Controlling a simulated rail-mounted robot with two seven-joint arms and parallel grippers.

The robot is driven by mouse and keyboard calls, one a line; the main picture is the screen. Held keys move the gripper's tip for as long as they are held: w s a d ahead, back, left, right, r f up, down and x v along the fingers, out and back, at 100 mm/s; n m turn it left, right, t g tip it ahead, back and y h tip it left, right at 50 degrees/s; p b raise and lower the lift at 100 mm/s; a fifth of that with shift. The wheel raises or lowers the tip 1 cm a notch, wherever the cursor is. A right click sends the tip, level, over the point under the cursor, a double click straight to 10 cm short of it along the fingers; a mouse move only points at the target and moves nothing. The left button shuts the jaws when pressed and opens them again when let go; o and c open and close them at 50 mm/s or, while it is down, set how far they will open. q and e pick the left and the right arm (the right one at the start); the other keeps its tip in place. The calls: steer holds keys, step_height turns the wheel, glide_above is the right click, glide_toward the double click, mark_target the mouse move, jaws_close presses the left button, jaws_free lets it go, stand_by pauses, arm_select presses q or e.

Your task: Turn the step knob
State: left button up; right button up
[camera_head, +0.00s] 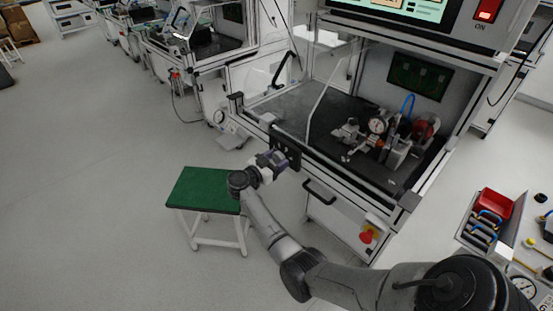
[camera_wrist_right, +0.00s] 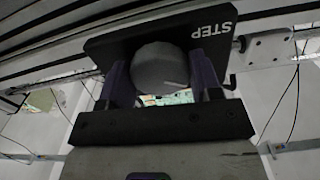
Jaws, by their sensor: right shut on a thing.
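The step knob (camera_wrist_right: 160,66) is a round grey knob with a thin light mark toward its right side, in the right wrist view. It sits on a black panel (camera_wrist_right: 122,48) lettered STEP. In the head view the panel (camera_head: 286,148) is on the front edge of the test bench. My right gripper (camera_head: 274,159) is at this panel, its purple-grey fingers on both sides of the knob and shut on it. The knob is hidden behind the gripper in the head view. My left gripper is not in view.
The bench (camera_head: 290,112) holds a fixture with a dial gauge (camera_head: 377,126). A black drawer handle (camera_head: 319,192) and a red button (camera_head: 366,237) are below the edge. A green-topped stool (camera_head: 203,188) stands left of my arm. A red bin (camera_head: 494,203) is at right.

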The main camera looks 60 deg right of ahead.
steer(key=shift+a+m, duration=0.1)
steer(key=shift+m, duration=0.8)
steer(key=shift+m+p, duration=0.35)
steer(key=shift+m, duration=2.25)
steer(key=o, duration=0.9)
